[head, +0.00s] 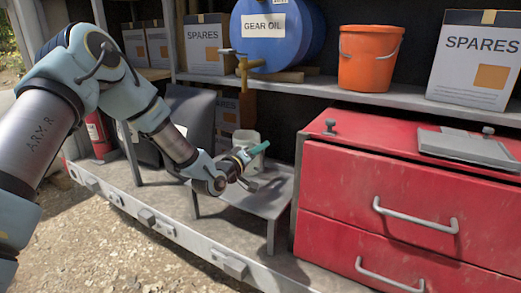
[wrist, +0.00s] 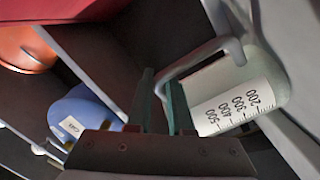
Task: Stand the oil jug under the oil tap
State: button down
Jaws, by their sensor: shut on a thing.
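The oil jug (head: 247,137) is pale and translucent, and in the head view it appears below the brass oil tap (head: 244,72) of the blue gear oil drum (head: 272,30). My gripper (head: 258,151) is in front of the jug and hides its lower part. In the wrist view the jug (wrist: 258,72) shows a white measuring scale, and my gripper (wrist: 162,88) is shut on its grey handle (wrist: 190,66). The jug is close to the grey stand (head: 262,202); I cannot tell whether its base touches it.
A red drawer cabinet (head: 400,195) stands close to the right of the stand. The shelf above holds an orange bucket (head: 368,60) and spares boxes (head: 476,58). A red extinguisher (head: 98,137) and a dark panel (head: 188,125) are to the left.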

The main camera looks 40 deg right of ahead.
jog(key=shift+f, duration=0.2)
jog(key=c, duration=0.8)
grip_release()
jog(key=shift+r, duration=0.2)
jog(key=shift+a, duration=0.2)
jog(key=s+a, duration=0.2)
jog(key=a, duration=0.9)
jog(key=shift+a, duration=0.2)
